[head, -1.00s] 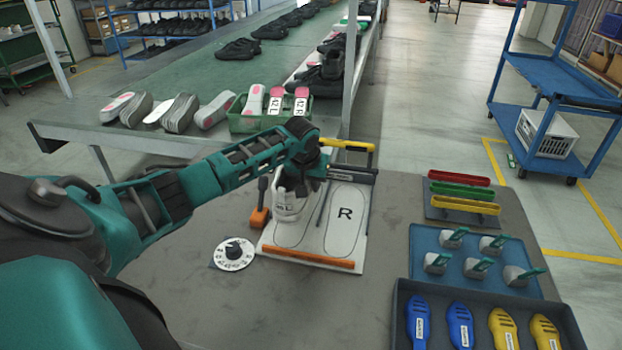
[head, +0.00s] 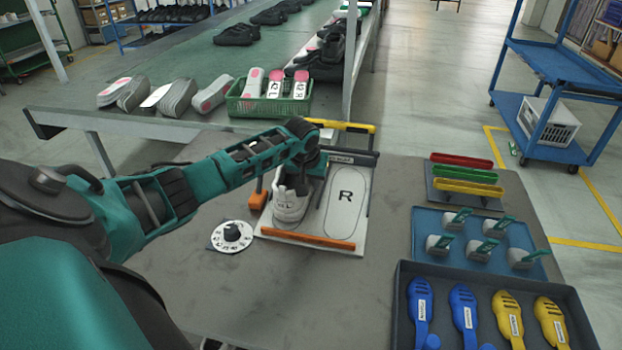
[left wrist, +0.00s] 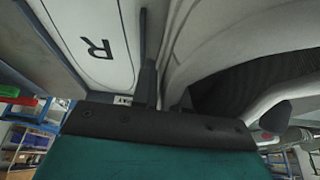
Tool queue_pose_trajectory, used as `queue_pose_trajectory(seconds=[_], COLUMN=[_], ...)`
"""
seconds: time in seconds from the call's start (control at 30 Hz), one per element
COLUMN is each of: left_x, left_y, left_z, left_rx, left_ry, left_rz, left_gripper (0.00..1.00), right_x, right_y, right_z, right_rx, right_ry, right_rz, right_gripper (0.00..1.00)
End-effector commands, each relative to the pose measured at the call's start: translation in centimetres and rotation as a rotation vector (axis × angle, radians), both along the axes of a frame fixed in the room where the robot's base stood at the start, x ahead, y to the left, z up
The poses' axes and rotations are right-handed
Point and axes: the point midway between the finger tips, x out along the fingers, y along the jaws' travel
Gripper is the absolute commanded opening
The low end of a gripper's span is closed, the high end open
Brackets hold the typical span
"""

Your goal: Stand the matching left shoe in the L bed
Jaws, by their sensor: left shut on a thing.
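A white shoe (head: 290,204) sits at the L bed on the left half of the white board (head: 317,232), its near end toward the orange front bar (head: 308,239). It looks upright and hides most of the L bed's outline. Whether its sole rests on the board is unclear. My left gripper (head: 300,165) is shut on the shoe's far part. In the left wrist view, the fingers (left wrist: 166,92) pinch the shoe's wall (left wrist: 205,45) beside the empty R bed (left wrist: 95,40). My right gripper is not in view.
An orange-based tool (head: 259,195) stands left of the board, and a dial (head: 232,236) lies near its front corner. A yellow bar (head: 345,127) crosses behind. A green basket (head: 270,108), blue tray (head: 481,226) and dark tray (head: 400,318) are around.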

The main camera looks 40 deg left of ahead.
Motion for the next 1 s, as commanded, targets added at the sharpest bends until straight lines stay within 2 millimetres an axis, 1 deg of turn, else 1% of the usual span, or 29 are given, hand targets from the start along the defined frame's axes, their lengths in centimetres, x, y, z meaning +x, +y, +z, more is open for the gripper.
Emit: queue_pose_trajectory(seconds=[0.13, 0.17, 0.47, 0.87, 1.0], left_x=[0.06, 0.06, 0.02, -0.03, -0.01], left_y=[0.03, 0.02, 0.01, -0.02, -0.02], left_z=[0.11, 0.11, 0.07, -0.04, 0.67], left_rx=[0.001, 0.001, 0.0, -0.001, -0.001], left_ry=[-0.002, -0.002, -0.001, 0.002, 0.001], left_rz=[0.0, 0.0, 0.0, 0.0, 0.001], left_gripper=[0.0, 0.15, 0.43, 0.44, 0.44], right_x=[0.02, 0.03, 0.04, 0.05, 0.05], right_y=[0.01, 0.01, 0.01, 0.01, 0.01], right_z=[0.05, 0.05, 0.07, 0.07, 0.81], right_rx=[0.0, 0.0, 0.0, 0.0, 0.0], right_ry=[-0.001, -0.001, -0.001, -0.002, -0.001], right_rz=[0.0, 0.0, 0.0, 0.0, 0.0], right_gripper=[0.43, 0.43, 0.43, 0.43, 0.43])
